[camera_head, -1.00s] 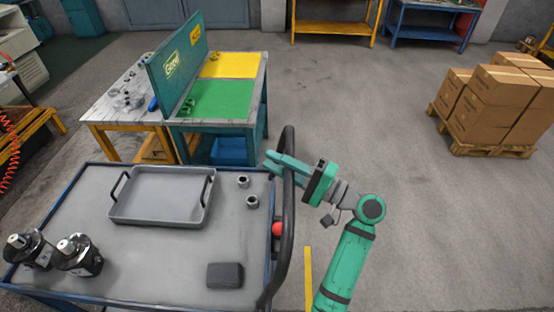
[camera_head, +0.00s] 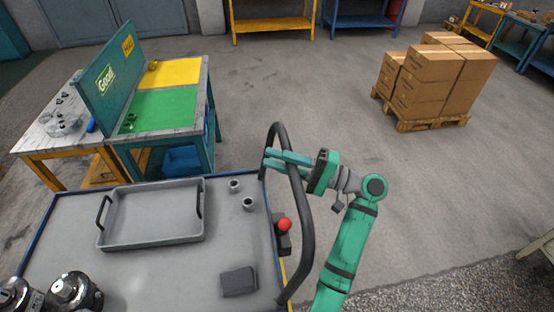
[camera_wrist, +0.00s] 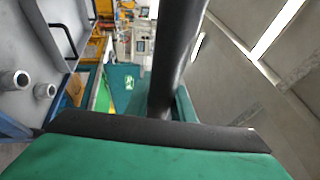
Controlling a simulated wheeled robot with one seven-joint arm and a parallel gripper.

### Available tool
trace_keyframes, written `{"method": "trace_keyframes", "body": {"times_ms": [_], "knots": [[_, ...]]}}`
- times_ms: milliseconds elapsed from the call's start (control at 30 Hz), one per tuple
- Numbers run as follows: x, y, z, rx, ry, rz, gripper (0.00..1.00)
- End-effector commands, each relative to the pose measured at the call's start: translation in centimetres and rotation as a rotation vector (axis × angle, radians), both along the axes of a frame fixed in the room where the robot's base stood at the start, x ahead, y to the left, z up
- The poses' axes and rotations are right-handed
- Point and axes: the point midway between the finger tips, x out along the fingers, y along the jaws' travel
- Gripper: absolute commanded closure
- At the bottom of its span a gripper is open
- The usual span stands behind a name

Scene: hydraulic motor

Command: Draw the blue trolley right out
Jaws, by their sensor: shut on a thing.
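The blue trolley (camera_head: 180,259) has a grey top with a blue rim and fills the lower left of the head view. Its black curved push handle (camera_head: 306,230) stands at its right end. My gripper (camera_head: 287,162) is shut on the upper part of this handle, with a green finger showing on either side of the bar. In the wrist view the handle bar (camera_wrist: 176,60) runs upright past my green gripper, and part of the trolley top (camera_wrist: 22,60) shows at the left. The trolley's wheels are hidden in both views.
On the trolley are a grey tray (camera_head: 150,241), two small metal rings, a dark block (camera_head: 238,281) and two motors (camera_head: 72,292). The workbench (camera_head: 150,140) stands just behind it. Stacked boxes (camera_head: 435,80) stand on a pallet at the right. Floor between bench and pallet is clear.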

Motion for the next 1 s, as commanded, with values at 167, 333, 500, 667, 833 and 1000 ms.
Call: {"method": "trace_keyframes", "body": {"times_ms": [167,333,500,667,833,1000], "knots": [[0.2,0.1,0.3,0.002,-0.002,-0.004,1.0],[0.2,0.0,0.2,0.001,-0.002,-0.003,0.6],[0.1,-0.1,0.2,0.001,-0.002,-0.004,0.6],[0.1,-0.5,0.1,0.002,0.0,-0.005,0.6],[-0.3,-2.5,-0.3,0.001,0.0,-0.007,0.6],[-0.9,-5.7,-0.9,0.001,0.0,-0.007,0.6]]}}
